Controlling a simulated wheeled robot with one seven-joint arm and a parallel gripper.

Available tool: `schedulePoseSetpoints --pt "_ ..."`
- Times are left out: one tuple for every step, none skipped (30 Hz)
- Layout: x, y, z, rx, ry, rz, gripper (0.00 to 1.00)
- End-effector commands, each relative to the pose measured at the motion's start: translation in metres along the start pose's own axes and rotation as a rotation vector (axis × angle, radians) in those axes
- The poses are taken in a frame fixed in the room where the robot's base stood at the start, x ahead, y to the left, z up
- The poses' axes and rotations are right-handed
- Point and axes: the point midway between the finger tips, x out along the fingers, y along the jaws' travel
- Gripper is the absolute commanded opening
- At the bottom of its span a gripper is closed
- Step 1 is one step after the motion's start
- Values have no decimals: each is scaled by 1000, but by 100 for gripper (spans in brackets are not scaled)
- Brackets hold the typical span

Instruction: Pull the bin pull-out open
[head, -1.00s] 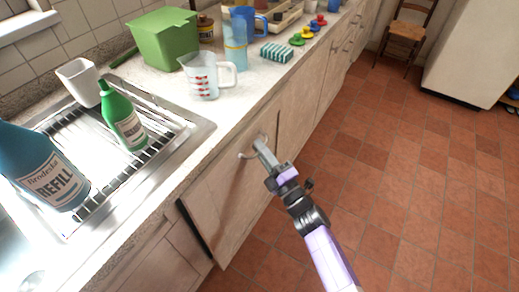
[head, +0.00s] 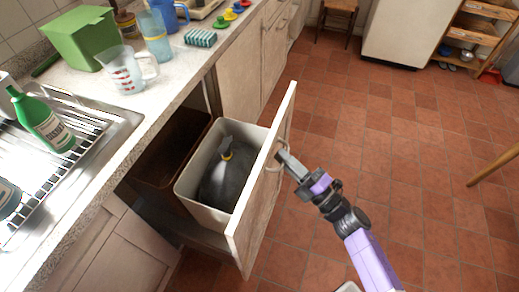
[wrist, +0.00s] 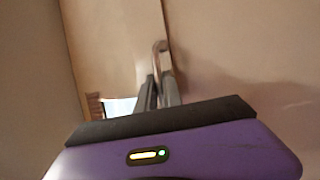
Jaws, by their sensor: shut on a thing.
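The bin pull-out's front panel (head: 262,190) stands well out from the counter in the head view. Behind it is a pale bin (head: 190,188) with a dark bag (head: 222,180) inside, and a brown bin (head: 182,140) sits deeper in the cabinet. My gripper (head: 282,157) is at the panel's outer face, shut on the curved handle (head: 270,167). In the wrist view the gripper's fingers (wrist: 158,92) close around the handle (wrist: 158,48), with the panel close in front. The fingertips' exact contact is partly hidden.
The counter above holds a green tub (head: 82,38), a measuring jug (head: 122,72), a sponge (head: 200,38) and a green bottle (head: 42,120) by the sink. A wooden shelf (head: 470,30) stands at the far right.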

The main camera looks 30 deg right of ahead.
Motion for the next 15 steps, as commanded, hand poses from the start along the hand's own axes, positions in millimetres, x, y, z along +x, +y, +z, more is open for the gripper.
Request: schedulePoseSetpoints --pt "-14 2 5 -2 -1 -5 0" --pt "-21 4 8 -2 -2 -5 0" --pt "-30 6 12 -2 -1 -6 0" --pt "-36 8 14 -2 -1 -5 0" --pt "-42 10 17 -2 -2 -6 0" --pt "-50 12 20 -1 -1 -6 0" --pt "-55 14 22 -2 -1 -5 0" --pt "-60 16 25 -2 -1 -5 0" --pt "-66 18 27 -2 0 -5 0" --pt "-70 19 29 -2 0 -5 0" --pt "-74 20 31 -1 0 -5 0" --pt "-79 22 33 -1 0 -4 0" --pt "-82 23 34 -1 0 -4 0" --pt "-85 24 35 -1 0 -4 0" --pt "-89 25 37 -1 0 -4 0"
